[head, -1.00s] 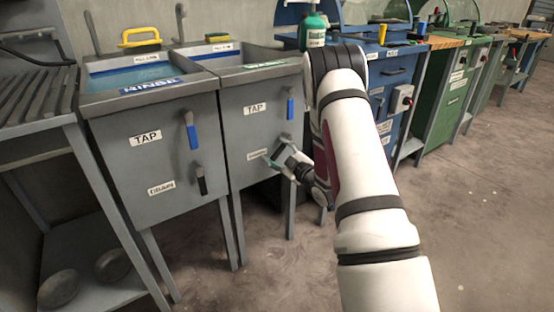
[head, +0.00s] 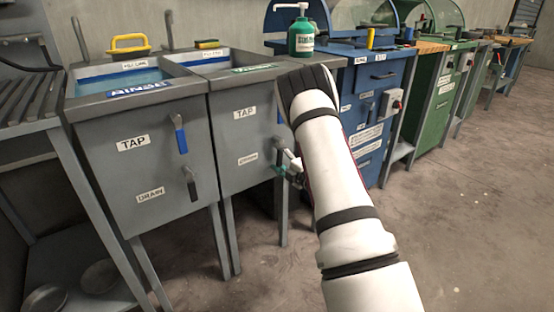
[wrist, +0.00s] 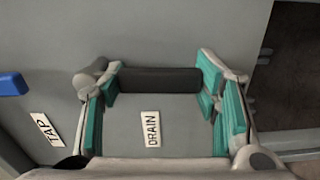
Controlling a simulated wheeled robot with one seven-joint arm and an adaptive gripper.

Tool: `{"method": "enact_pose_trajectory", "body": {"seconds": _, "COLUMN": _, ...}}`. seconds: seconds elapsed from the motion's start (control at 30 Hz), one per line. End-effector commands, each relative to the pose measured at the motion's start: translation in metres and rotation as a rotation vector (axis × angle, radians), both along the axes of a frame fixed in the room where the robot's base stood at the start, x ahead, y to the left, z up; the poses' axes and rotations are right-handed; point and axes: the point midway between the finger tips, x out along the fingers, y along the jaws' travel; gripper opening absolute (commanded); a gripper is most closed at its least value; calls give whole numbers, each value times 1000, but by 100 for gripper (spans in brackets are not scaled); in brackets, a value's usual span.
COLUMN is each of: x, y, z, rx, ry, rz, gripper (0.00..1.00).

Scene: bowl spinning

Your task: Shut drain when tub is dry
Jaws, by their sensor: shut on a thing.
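My gripper (head: 284,168) is at the drain lever, partly hidden by my arm. In the wrist view, the teal-padded fingers of my gripper (wrist: 160,82) are shut on the ends of the dark drain lever (wrist: 160,79), beside the DRAIN label (wrist: 152,129). The blue tap lever (wrist: 12,84) is at the left edge.
The left tub (head: 125,76), labelled RINSE, holds blue water and has its own tap lever (head: 180,133) and drain lever (head: 191,183). Bare floor (head: 450,220) lies at right.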

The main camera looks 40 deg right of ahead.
Motion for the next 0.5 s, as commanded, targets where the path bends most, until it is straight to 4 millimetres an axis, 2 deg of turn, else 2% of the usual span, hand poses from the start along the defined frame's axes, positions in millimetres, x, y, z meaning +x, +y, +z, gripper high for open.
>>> {"method": "enact_pose_trajectory", "body": {"seconds": 0.5, "x": 2, "y": -2, "z": 0, "rx": -62, "ry": -3, "rz": 3, "gripper": 6}}
